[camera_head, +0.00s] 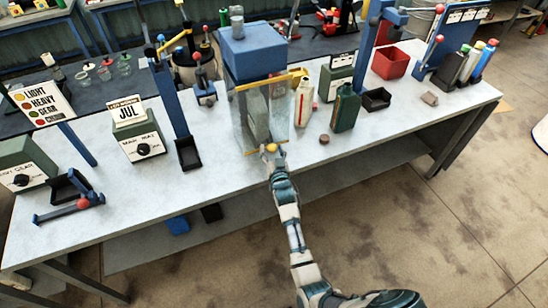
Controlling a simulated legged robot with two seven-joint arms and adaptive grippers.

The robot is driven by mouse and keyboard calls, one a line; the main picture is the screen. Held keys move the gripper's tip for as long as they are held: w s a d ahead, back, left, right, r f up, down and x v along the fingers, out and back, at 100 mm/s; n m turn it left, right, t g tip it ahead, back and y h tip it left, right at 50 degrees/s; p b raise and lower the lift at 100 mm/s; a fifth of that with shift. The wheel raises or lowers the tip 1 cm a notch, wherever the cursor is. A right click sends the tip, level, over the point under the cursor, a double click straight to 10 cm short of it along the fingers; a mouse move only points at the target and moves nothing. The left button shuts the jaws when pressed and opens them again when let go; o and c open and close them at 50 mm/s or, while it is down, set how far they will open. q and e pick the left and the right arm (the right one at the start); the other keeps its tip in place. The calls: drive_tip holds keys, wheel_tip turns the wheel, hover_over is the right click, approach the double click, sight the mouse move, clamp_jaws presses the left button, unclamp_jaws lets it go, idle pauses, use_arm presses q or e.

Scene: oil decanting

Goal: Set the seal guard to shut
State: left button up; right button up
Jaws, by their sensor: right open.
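The blue-topped sealing machine (249,55) stands near the middle of the table. A clear guard (243,118) with a yellow bar (262,83) along its upper part hangs below the blue top. A thin yellow strip runs along its lower edge, near the table's front edge. My right gripper (271,149) is open at this lower strip, beside a yellow knob. I cannot tell whether the fingers touch it. A grey bottle-like shape shows behind the clear panel. My left gripper is out of view.
A cream bottle (304,104) and a green can (345,110) stand just right of the guard, with a small brown cap (325,139) in front. A blue post with a black tray (188,154) stands left. The table front between the JUL box (139,137) and that post is fairly clear.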

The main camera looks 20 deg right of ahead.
drive_tip(key=s+a, duration=0.2)
drive_tip(key=s, duration=0.9)
drive_tip(key=shift+a+f, duration=0.1)
drive_tip(key=s+a+f+n+g+y, duration=0.1)
drive_tip(key=s+a+f+g, duration=0.3)
drive_tip(key=f, duration=0.6)
drive_tip(key=s+d+f+n+g+y, duration=0.15)
drive_tip(key=s+f, duration=0.35)
drive_tip(key=f, duration=0.6)
drive_tip(key=s+a+f+n+g+y, duration=0.1)
drive_tip(key=s+a+f+n+g, duration=0.3)
drive_tip(key=f, duration=0.6)
drive_tip(key=s+f+g, duration=0.2)
drive_tip(key=s+f, duration=0.3)
drive_tip(key=s, duration=0.4)
drive_tip(key=s+d+f+g, duration=0.1)
drive_tip(key=s+f+g, duration=0.1)
drive_tip(key=s+f, duration=0.4)
drive_tip(key=s+d+f+g, duration=0.1)
drive_tip(key=s+f, duration=0.5)
drive_tip(key=s, duration=0.6)
drive_tip(key=shift+d+g, duration=0.2)
drive_tip(key=shift+g, duration=0.55)
